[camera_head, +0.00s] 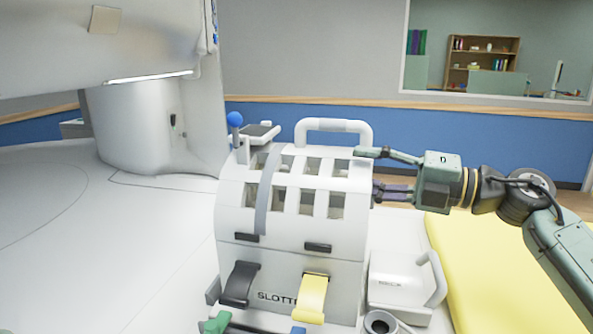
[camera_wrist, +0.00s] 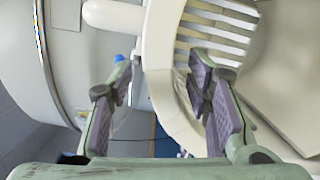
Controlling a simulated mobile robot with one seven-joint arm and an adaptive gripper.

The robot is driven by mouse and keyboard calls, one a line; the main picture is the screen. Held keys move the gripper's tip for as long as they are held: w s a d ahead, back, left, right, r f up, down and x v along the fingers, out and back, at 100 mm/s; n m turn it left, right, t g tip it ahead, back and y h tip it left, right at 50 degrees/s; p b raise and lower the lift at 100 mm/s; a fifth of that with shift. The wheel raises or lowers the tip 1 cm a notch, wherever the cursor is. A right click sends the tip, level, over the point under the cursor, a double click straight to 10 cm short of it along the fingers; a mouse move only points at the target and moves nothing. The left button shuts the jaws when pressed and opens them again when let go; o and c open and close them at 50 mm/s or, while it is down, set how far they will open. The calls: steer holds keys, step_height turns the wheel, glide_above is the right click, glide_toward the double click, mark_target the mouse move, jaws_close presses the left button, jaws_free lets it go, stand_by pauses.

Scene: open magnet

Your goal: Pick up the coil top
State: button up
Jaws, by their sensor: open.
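The coil top is a white, curved, slotted shell (camera_head: 289,213) with a raised loop handle (camera_head: 336,126) at its far upper side. It stands over a white base marked "SLOTT". My gripper (camera_head: 369,173) is open at the right side of the shell, close to its upper right edge. In the wrist view, the white shell (camera_wrist: 164,95) shows between and beyond the spread purple-padded fingers of my gripper (camera_wrist: 155,82), with its slots at upper right. I cannot tell whether either finger touches the shell. The shell's far side is hidden.
A blue-knobbed post (camera_head: 235,119) stands behind left of the shell. A white box labelled NECK (camera_head: 393,282) and a yellow pad (camera_head: 490,270) lie right. The magnet (camera_head: 140,125) stands left.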

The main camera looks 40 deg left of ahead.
mark_target(333, 162)
steer(key=p+x, duration=0.3)
steer(key=x, duration=0.3)
steer(key=shift+w+r, duration=0.1)
steer(key=shift+w, duration=0.05)
steer(key=shift+a, duration=0.3)
jaws_close()
stand_by(0.6)
